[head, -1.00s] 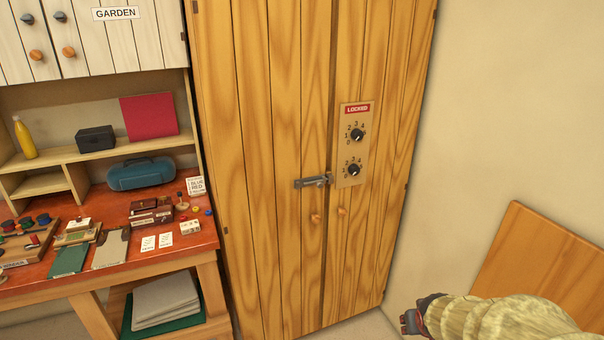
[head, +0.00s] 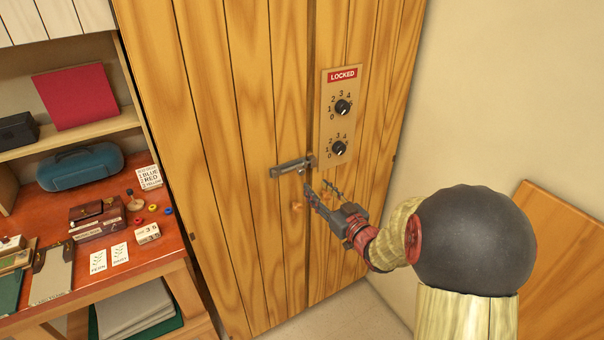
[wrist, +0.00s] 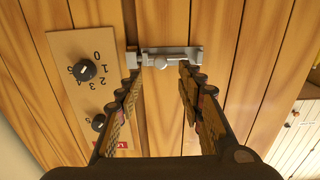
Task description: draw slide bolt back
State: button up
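The slide bolt (head: 292,167) is a grey metal bolt across the seam between the two wooden cabinet doors. In the wrist view the bolt (wrist: 176,55) lies across the top, with a small round knob (wrist: 161,63) on it. My gripper (head: 318,190) is just below and right of the bolt in the head view. In the wrist view my gripper (wrist: 158,76) is open, its two fingers apart with the knob between their tips. I cannot tell whether either finger touches the bolt.
A panel (head: 336,125) with two black dials and a red LOCKED label is on the right door above the bolt. A red-topped workbench (head: 130,245) stands at left. A wooden board (head: 565,235) leans at right.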

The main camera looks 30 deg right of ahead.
aim_at(302, 173)
jog(key=shift+w+a+b, duration=0.2)
jog(key=shift+w+b, duration=0.55)
jog(key=shift+w, duration=3.2)
jog(key=shift+r, duration=0.1)
jog(key=shift+c, duration=1.3)
grip_shut()
